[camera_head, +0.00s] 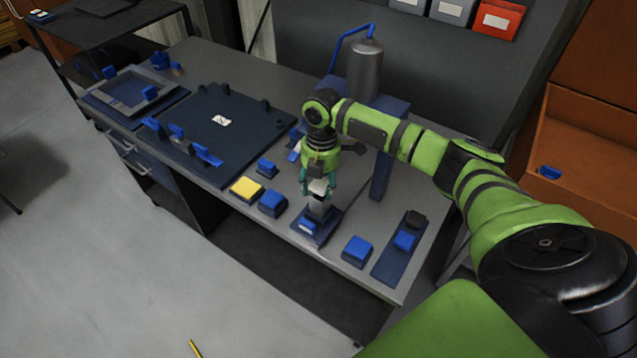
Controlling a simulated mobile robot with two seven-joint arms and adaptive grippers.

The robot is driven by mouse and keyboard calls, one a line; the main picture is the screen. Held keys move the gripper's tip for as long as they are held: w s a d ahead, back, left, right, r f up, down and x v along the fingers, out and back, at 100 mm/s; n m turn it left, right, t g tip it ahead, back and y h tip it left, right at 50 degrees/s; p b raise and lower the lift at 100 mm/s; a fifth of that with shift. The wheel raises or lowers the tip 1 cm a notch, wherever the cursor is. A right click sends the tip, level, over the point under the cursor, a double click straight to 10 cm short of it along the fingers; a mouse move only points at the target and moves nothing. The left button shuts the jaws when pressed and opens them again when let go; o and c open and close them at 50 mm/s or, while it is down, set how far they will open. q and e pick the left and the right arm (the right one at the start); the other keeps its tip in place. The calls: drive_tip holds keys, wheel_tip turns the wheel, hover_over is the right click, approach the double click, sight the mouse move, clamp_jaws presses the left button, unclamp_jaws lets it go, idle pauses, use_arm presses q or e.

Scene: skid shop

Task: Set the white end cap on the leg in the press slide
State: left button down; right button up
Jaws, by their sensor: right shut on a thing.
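My right gripper (317,191) points down over the press, with its teal fingers shut on the white end cap (318,186). The cap sits between the fingertips, directly above the short grey leg (318,208). The leg stands upright in the dark blue press slide (309,231), near the front edge of the bench. From this angle I cannot tell whether the cap touches the top of the leg or hovers just above it. My left gripper is not in view.
The press (366,72) has a grey cylinder and a blue frame behind my gripper. Yellow (246,188) and blue (272,203) blocks stand left of the slide. Another blue block (357,251) and a dark blue strip (392,264) lie right. A dark fixture plate (215,128) fills the bench's left part.

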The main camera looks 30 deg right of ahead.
drive_tip(key=shift+f, duration=0.65)
drive_tip(key=o, duration=1.4)
drive_tip(key=shift+r, duration=0.15)
drive_tip(key=shift+r+p, duration=3.4)
drive_tip(key=shift+p, duration=0.2)
